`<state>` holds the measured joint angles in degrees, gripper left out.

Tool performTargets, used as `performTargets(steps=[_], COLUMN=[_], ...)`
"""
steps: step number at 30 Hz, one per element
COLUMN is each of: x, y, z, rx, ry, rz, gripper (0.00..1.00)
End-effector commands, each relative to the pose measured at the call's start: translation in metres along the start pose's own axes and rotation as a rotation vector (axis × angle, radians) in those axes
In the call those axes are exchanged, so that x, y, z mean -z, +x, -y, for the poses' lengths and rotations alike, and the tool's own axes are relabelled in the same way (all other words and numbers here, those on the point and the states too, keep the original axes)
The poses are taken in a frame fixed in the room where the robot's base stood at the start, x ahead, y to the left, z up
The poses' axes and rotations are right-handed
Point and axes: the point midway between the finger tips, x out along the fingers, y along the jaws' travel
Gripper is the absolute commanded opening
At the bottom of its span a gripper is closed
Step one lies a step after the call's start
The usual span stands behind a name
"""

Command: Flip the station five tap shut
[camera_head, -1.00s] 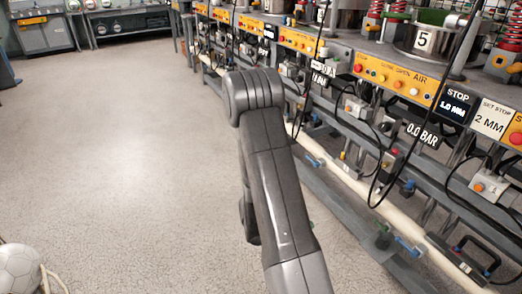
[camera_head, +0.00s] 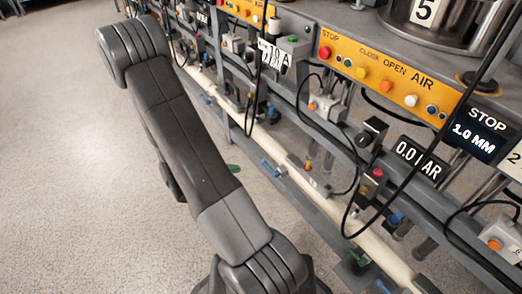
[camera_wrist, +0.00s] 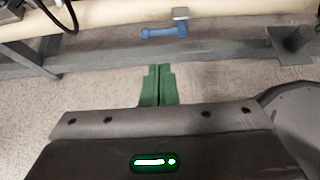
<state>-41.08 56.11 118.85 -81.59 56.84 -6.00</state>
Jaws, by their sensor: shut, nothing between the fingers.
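My gripper (camera_wrist: 160,70) shows in the wrist view as two green fingers held together, empty, above the floor. A tap with a blue lever (camera_wrist: 163,31) is beyond the fingertips, under the pale pipe, apart from them. Its lever points left along the pipe. In the head view, a blue tap lever (camera_head: 272,168) sits by the pale pipe below the station marked 5 (camera_head: 425,10), and another blue one (camera_head: 383,286) is at the bottom edge. I cannot tell for certain which belongs to station five. A small green piece beside my arm may be a fingertip.
The pale pipe (camera_head: 290,180) and grey lower rail run along the bench front. Black cables hang before the yellow button panel (camera_head: 385,72) and the 0.0 BAR display (camera_head: 420,160). A grey post foot (camera_wrist: 290,42) stands right of the tap. Open floor (camera_head: 60,130) lies left.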

Motion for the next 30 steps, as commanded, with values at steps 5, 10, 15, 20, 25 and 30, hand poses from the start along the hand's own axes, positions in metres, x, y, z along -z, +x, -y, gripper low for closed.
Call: performTargets(steps=[5, 10, 15, 20, 25, 30], x=[0.000, 0.000, 0.000, 0.001, 0.002, 0.002], y=[0.000, 0.000, 0.001, 0.010, 0.034, 0.063], z=[0.000, 0.000, 0.000, 0.000, 0.001, 0.001], rx=[0.000, 0.000, 0.000, 0.001, 0.004, 0.005], ry=[0.000, 0.000, 0.000, 0.000, 0.002, 0.002], rz=[0.000, 0.000, 0.000, 0.000, 0.000, 0.000], gripper=[0.00, 0.00, 0.00, 0.00, 0.00, 0.00])
